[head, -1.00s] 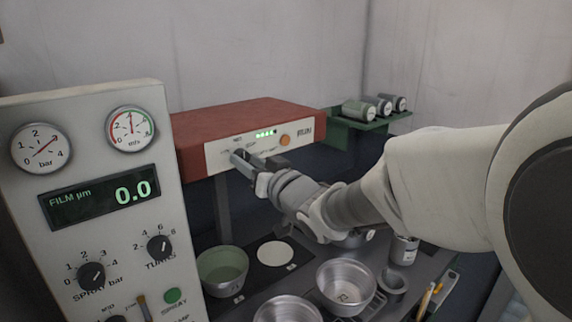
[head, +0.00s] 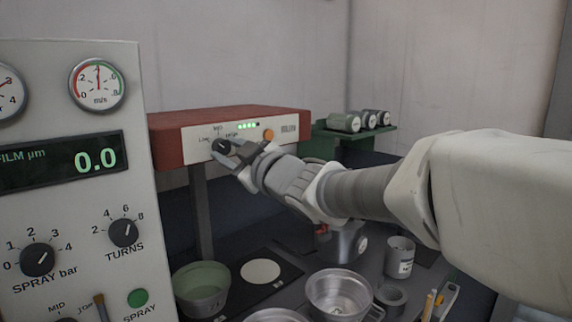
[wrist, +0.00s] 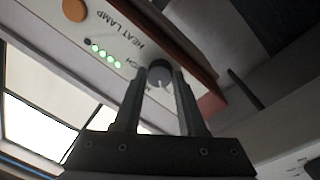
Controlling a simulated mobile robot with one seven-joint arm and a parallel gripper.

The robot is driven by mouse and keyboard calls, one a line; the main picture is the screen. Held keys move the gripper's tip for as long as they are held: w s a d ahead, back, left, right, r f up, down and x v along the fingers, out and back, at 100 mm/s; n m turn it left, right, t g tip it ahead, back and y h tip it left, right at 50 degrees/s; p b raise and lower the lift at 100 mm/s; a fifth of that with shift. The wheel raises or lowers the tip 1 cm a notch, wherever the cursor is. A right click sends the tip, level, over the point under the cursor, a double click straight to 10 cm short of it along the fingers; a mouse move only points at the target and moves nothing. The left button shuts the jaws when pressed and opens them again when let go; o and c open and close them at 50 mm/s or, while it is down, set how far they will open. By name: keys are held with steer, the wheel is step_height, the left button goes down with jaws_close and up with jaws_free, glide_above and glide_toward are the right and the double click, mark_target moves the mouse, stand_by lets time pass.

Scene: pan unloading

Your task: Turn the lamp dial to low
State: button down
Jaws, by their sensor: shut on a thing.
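The lamp dial (head: 221,146) is a small dark round knob on the white front of the heat lamp (head: 245,135), a box with a red-brown top. LOW, MID and HIGH labels sit around the dial. My gripper (head: 229,151) is shut on the dial, reaching in from the right. The wrist view shows the dial (wrist: 159,73) between the two fingertips (wrist: 160,75). A pale mark shows on its face, but which label it points at is hard to tell. Several green lights (head: 247,126) are lit beside an orange button (head: 268,134).
A control panel (head: 75,200) with gauges and knobs stands at the left front. A green bowl (head: 200,290), a metal pan (head: 340,295) and a labelled can (head: 399,257) stand on the dark bench below. Jars (head: 343,122) sit on a green shelf at the back right.

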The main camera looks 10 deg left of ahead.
steer(key=shift+f+n+b, duration=0.1)
steer(key=shift+n+b, duration=0.55)
steer(key=shift+n, duration=0.35)
steer(key=shift+c, duration=2.4)
jaws_free()
steer(key=v, duration=1.7)
steer(key=shift+d+p, duration=0.25)
steer(key=shift+p, duration=0.1)
